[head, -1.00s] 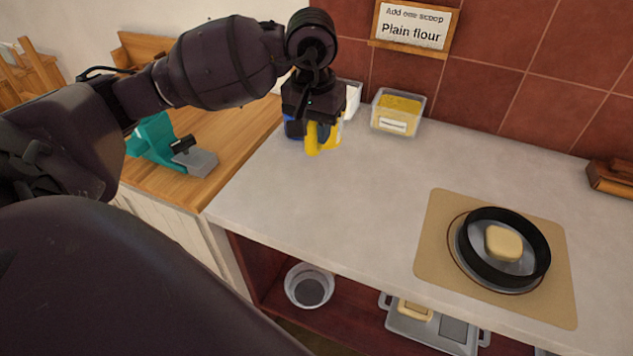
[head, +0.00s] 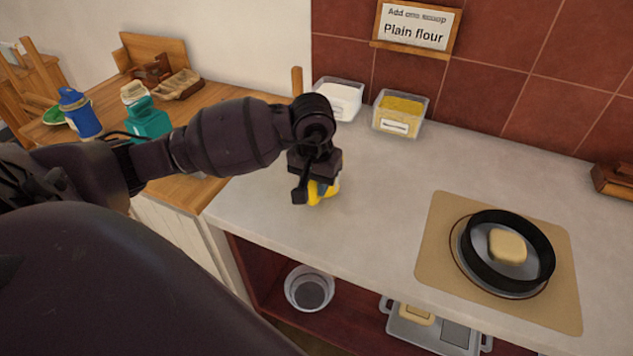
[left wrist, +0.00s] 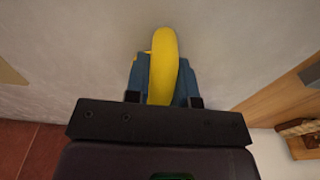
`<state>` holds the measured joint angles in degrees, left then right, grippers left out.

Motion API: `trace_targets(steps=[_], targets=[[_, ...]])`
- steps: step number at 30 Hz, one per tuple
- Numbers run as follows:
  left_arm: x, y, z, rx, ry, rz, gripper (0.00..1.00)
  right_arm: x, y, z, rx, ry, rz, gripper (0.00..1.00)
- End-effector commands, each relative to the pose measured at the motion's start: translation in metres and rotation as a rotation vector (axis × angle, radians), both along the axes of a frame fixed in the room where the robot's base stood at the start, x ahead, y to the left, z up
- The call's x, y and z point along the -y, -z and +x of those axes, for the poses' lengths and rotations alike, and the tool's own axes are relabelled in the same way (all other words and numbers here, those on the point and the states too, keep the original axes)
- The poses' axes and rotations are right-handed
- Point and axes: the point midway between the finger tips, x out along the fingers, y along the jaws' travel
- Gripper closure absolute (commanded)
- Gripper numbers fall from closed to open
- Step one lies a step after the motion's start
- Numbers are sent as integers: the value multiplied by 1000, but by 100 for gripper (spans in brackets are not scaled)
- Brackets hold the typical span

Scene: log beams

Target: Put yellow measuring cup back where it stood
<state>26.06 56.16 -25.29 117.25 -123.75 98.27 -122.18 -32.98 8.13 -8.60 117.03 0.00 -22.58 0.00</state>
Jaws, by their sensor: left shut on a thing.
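The yellow measuring cup (head: 328,192) is in my left gripper (head: 314,190), low over the left part of the pale counter. In the left wrist view the cup's yellow handle (left wrist: 164,62) shows between the blue fingers of the left gripper (left wrist: 164,85), which is shut on it. Most of the cup is hidden behind the gripper in the head view. I cannot tell whether the cup touches the counter. My right gripper is not in view.
Behind the gripper stand a clear tub of white powder (head: 338,98) and a tub of yellow grains (head: 400,114). A pan with a butter-like block (head: 507,246) sits on a tan mat (head: 436,225) at the right. The counter (head: 385,175) between is clear.

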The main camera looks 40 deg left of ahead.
Motion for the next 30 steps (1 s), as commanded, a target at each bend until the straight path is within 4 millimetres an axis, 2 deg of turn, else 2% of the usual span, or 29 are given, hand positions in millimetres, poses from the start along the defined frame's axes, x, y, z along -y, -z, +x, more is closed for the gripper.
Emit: trace_targets(steps=[11, 12, 17, 26, 30], targets=[[0, 4, 0, 1, 1, 0, 100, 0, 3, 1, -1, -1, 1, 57], [0, 4, 0, 1, 1, 0, 74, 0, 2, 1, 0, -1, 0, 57], [0, 2, 0, 2, 0, 0, 51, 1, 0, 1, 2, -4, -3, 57], [0, 1, 0, 3, 0, 0, 51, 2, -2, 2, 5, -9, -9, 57], [0, -10, 1, 6, 1, 1, 51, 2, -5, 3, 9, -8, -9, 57]])
